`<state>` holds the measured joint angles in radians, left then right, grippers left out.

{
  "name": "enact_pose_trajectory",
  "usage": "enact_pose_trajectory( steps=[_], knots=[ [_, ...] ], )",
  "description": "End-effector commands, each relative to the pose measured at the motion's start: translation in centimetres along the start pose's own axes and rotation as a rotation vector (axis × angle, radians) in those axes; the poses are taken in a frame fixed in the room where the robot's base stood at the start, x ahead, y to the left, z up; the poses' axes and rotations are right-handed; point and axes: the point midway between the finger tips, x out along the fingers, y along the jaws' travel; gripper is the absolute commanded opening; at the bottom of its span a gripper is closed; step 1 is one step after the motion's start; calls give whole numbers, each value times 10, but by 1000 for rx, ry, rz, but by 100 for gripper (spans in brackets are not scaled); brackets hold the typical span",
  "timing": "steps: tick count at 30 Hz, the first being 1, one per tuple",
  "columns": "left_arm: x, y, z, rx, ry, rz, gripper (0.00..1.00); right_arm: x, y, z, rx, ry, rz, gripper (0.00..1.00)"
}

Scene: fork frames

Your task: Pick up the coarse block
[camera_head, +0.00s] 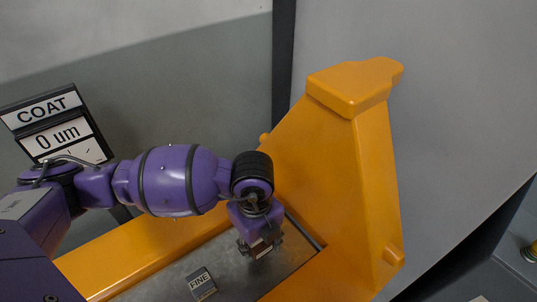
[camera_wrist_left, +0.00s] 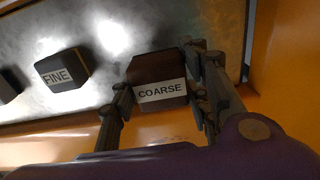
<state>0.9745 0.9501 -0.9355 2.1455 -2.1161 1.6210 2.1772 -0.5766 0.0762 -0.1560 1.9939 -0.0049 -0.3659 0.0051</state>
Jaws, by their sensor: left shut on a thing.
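The coarse block (camera_wrist_left: 158,80) is dark brown with a white label reading COARSE, seen in the left wrist view. My left gripper (camera_wrist_left: 160,98) is shut on it, with one finger on each side. In the head view my left gripper (camera_head: 262,243) is at the right end of the grey metal plate, and a small part of the coarse block (camera_head: 262,250) shows between the fingers. I cannot tell whether the block touches the plate. My right gripper is in neither view.
A dark block labelled FINE (camera_head: 201,283) stands on the metal plate (camera_head: 168,284), left of my gripper. An orange frame (camera_head: 322,155) borders the plate and rises high on the right. A sign reading COAT and 0 um (camera_head: 56,125) stands at the left.

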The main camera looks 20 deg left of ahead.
Motion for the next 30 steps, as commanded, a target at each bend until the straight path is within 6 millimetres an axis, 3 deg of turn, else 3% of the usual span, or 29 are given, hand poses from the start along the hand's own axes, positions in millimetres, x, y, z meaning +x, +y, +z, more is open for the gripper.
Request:
enact_pose_trajectory(
  steps=[1, 4, 9, 15, 30],
  knots=[
    [-16, 6, -8, 5, -1, -6, 15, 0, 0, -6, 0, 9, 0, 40],
    [-38, 20, -23, 5, 0, -6, 15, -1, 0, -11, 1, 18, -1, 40],
    [-51, 47, -54, 5, 2, -3, 15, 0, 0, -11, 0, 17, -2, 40],
    [-65, 67, -77, 1, 0, -2, 15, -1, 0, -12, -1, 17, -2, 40],
    [-70, 77, -87, -1, 0, 1, 15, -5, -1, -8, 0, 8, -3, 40]
  ],
)
